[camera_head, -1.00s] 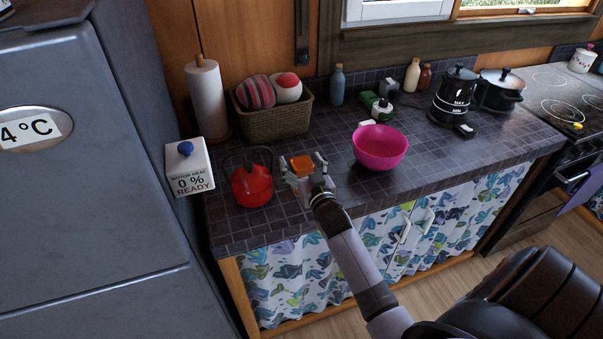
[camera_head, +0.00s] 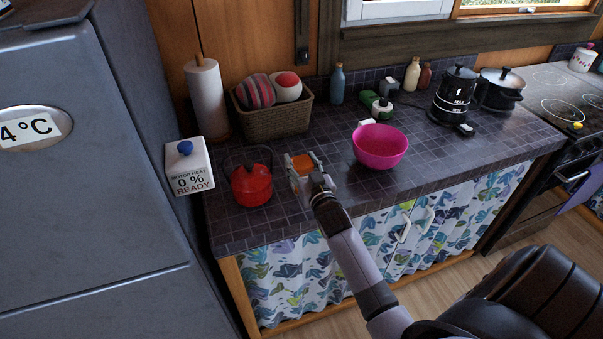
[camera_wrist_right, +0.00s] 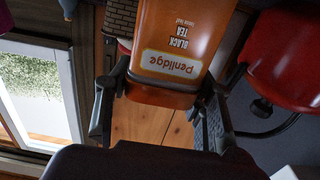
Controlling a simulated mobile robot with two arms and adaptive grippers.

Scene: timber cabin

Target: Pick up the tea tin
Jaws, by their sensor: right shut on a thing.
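The tea tin (camera_head: 302,161) is orange and stands near the front left of the tiled counter. In the right wrist view, the tin (camera_wrist_right: 188,28) shows upside down, with a pale "Penlidge" label and the words "BLACK TEA". My right gripper (camera_head: 303,167) is shut on the tin, one finger on each side. In the wrist view, the gripper (camera_wrist_right: 160,100) has its fingers against the tin's sides. The tin's base is hidden in the head view, so I cannot tell if it touches the counter. My left gripper is not in view.
A red kettle (camera_head: 252,187) stands close left of the tin. A pink bowl (camera_head: 380,148) is to the right. A wicker basket (camera_head: 272,121) and a paper roll (camera_head: 206,98) stand behind. The counter (camera_head: 345,190) between tin and bowl is clear.

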